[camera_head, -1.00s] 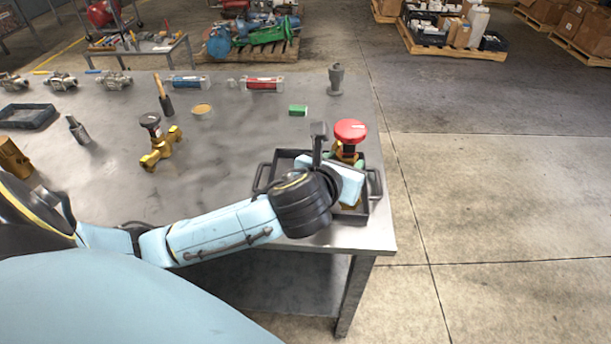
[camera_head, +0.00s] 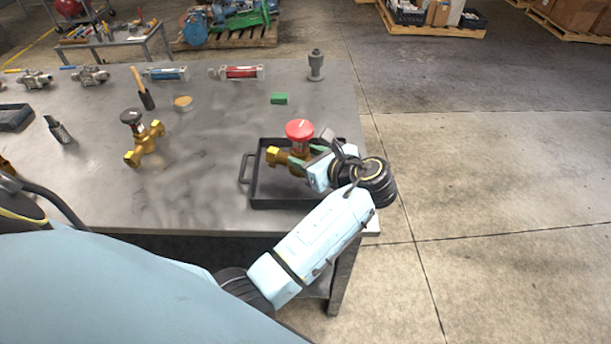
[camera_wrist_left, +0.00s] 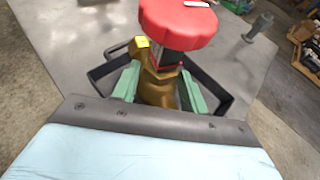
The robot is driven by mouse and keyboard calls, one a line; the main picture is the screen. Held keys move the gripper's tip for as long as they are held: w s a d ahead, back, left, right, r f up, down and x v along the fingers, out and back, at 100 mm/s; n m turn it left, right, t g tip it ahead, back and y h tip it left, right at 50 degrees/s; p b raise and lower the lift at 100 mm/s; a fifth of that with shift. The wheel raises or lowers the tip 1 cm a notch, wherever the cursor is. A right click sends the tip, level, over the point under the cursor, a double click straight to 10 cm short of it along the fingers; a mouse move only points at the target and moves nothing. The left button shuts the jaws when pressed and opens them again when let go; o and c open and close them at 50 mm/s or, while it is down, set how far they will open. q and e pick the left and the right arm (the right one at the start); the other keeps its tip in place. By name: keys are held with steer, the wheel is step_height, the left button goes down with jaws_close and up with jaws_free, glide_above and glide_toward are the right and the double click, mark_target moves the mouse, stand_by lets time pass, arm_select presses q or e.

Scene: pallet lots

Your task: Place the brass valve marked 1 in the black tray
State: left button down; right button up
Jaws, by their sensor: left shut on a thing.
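A brass valve with a red round handwheel (camera_head: 299,130) is at the black tray (camera_head: 256,187) near the table's right edge. My left gripper (camera_head: 300,163) is shut on the brass body of this valve, with its green fingers on either side. The left wrist view shows the red handwheel (camera_wrist_left: 178,24) and the brass body (camera_wrist_left: 158,88) between the fingers (camera_wrist_left: 160,88). The valve is upright, over or inside the tray; whether it touches the tray floor is hard to tell. A number mark is not legible. My right gripper is not in view.
Another brass valve with a black handwheel (camera_head: 145,140) stands left on the table. A green block (camera_head: 279,99), a grey fitting (camera_head: 316,66), a red cylinder piece (camera_head: 238,73) and a round tan disc (camera_head: 183,103) lie farther back. The table between the valves is clear.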

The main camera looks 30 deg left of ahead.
arm_select(q)
steer(key=shift+f+b, duration=0.65)
steer(key=shift+f, duration=2.5)
steer(key=c, duration=0.7)
jaws_free()
steer(key=shift+f, duration=0.15)
steer(key=shift+c, duration=0.2)
steer(key=p+v, duration=0.1)
steer(key=v, duration=1.1)
